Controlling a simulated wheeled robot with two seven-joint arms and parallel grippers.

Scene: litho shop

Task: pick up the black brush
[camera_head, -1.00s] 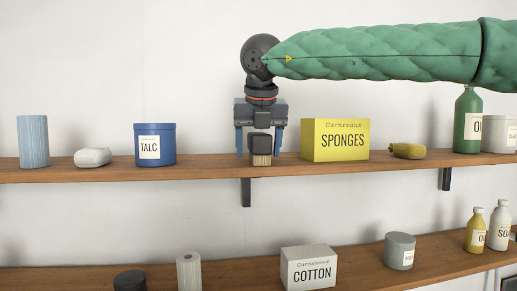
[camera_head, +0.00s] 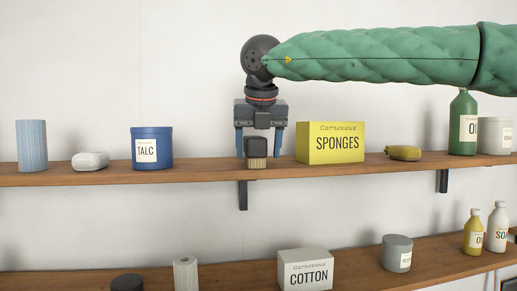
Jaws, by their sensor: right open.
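The black brush (camera_head: 256,146) stands on the upper wooden shelf, between the blue talc tin and the yellow sponges box. It has a dark block body on top and pale bristles at the bottom. My right gripper (camera_head: 258,150) points down from above with its two blue fingers spread, one on each side of the brush. The jaws are open; whether the fingers touch the brush cannot be told. My left gripper does not show.
On the upper shelf (camera_head: 215,175) stand a blue talc tin (camera_head: 152,133), a yellow sponges box (camera_head: 350,155), a white soap-like lump (camera_head: 90,160), a striped blue roll (camera_head: 31,146) and a green bottle (camera_head: 464,110). A lower shelf (camera_head: 240,272) holds a cotton box (camera_head: 305,258).

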